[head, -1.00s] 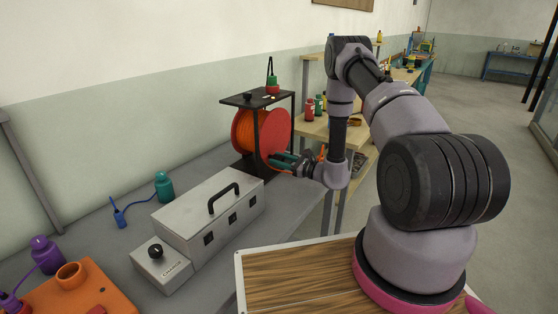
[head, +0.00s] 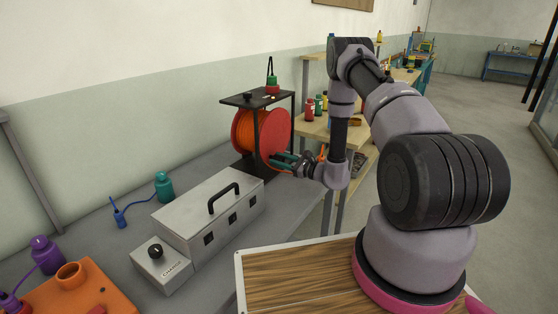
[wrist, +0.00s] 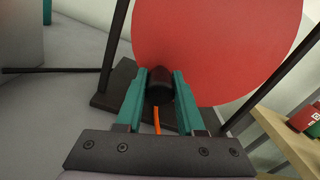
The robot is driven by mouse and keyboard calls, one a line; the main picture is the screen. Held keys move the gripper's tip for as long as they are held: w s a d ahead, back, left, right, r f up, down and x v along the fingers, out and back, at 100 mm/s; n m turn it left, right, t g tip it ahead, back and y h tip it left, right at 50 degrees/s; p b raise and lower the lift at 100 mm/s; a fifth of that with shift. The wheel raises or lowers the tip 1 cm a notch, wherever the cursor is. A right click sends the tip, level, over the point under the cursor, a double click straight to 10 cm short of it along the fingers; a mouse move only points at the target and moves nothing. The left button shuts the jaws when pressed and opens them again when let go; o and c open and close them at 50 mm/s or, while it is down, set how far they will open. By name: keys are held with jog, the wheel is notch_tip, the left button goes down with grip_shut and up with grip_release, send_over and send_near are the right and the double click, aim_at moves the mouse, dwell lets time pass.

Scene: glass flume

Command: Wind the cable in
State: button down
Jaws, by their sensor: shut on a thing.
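The cable reel has a red side disc (head: 274,136) with orange cable (head: 243,132) wound behind it, in a black frame (head: 258,101) on the grey bench. In the wrist view the red disc (wrist: 215,45) fills the top. My gripper (head: 279,160), with green fingers, is at the lower part of the disc. In the wrist view my gripper (wrist: 160,82) is shut on a dark round crank handle (wrist: 160,82) that stands out from the disc. A short piece of orange cable (wrist: 157,120) shows below the handle, between the fingers.
A grey metal box with a black handle (head: 222,199) stands in front of the reel, beside a control box (head: 161,266) with a knob. Teal (head: 163,186) and purple (head: 46,254) bottles stand left. Wooden shelves (head: 312,126) with bottles are behind my arm.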

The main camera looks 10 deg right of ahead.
aim_at(284, 147)
jog(key=w+d+n, duration=0.1)
jog(key=d+f+n, duration=0.1)
jog(key=n, duration=0.1)
jog(key=shift+w+f+n, duration=0.25)
jog(key=shift+w+n, duration=0.05)
jog(key=shift+w, duration=0.05)
jog(key=n, duration=0.1)
jog(key=w+d+n, duration=0.2)
jog(key=shift+f+n, duration=0.25)
jog(key=shift+n, duration=0.15)
jog(key=d+n, duration=0.1)
jog(key=w+n, duration=0.1)
jog(key=n, duration=0.1)
jog(key=shift+w+d+r, duration=0.15)
jog(key=shift+w+d, duration=0.15)
jog(key=shift+d, duration=0.05)
jog(key=shift+w+d+r+n, duration=0.3)
jog(key=shift+w+d+n, duration=0.15)
jog(key=shift+n, duration=0.6)
jog(key=shift+w+d+r+n, duration=0.25)
jog(key=shift+w+d+n, duration=0.15)
jog(key=shift+n, duration=0.65)
jog(key=c, duration=0.5)
grip_release()
jog(key=shift+r, duration=0.1)
